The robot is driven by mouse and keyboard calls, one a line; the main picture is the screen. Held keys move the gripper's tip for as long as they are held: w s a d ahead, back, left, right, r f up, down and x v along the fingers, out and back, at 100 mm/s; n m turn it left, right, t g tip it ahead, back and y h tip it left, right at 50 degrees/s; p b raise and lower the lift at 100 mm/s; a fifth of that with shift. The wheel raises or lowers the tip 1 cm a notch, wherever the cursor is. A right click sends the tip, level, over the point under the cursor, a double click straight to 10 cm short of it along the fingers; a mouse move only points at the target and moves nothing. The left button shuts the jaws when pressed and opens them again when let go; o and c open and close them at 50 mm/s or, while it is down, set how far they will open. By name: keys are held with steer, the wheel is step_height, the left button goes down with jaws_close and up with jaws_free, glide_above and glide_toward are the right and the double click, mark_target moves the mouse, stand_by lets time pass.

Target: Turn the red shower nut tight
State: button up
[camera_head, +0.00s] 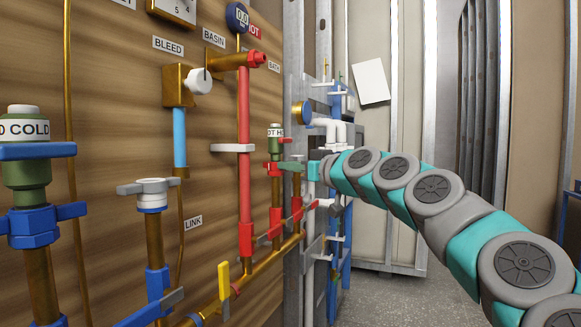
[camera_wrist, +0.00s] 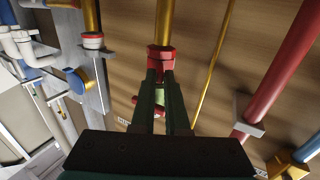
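A red nut (camera_wrist: 160,57) sits on a brass pipe at the tips of my gripper in the wrist view. My gripper (camera_wrist: 160,76) has its two dark green fingers apart, one along each side of the nut. I cannot tell whether they press on it. A green valve body (camera_wrist: 160,97) shows between the fingers. In the head view my gripper (camera_head: 284,166) reaches left to a small red nut (camera_head: 274,168) below a green valve with a partly hidden "HOT" label (camera_head: 275,132). No shower label is readable.
A red pipe (camera_head: 244,160) stands just left of the gripped spot. A blue-and-grey pipe frame (camera_head: 335,240) stands behind my gripper. The floor (camera_head: 400,300) at right is open.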

mark_target(275, 164)
jaws_close()
steer(key=shift+s+f+m+t+h, duration=0.1)
steer(key=shift+m+t+h, duration=0.2)
steer(key=a+m+t+h, duration=0.1)
steer(key=m+h, duration=0.1)
steer(key=h, duration=0.1)
steer(key=s+a+m+t+h, duration=0.1)
steer(key=m+h, duration=0.1)
steer(key=h, duration=0.1)
steer(key=a+m+t+h, duration=0.1)
steer(key=m+t+h, duration=0.1)
steer(key=h, duration=0.1)
steer(key=shift+s+m+h+p, duration=0.15)
steer(key=shift+m+h+p, duration=0.15)
steer(key=shift+h, duration=0.1)
stand_by(0.5)
steer(key=shift+a+m+h, duration=0.3)
steer(key=shift+m+h, duration=0.1)
stand_by(0.4)
steer(key=o, duration=0.5)
jaws_free()
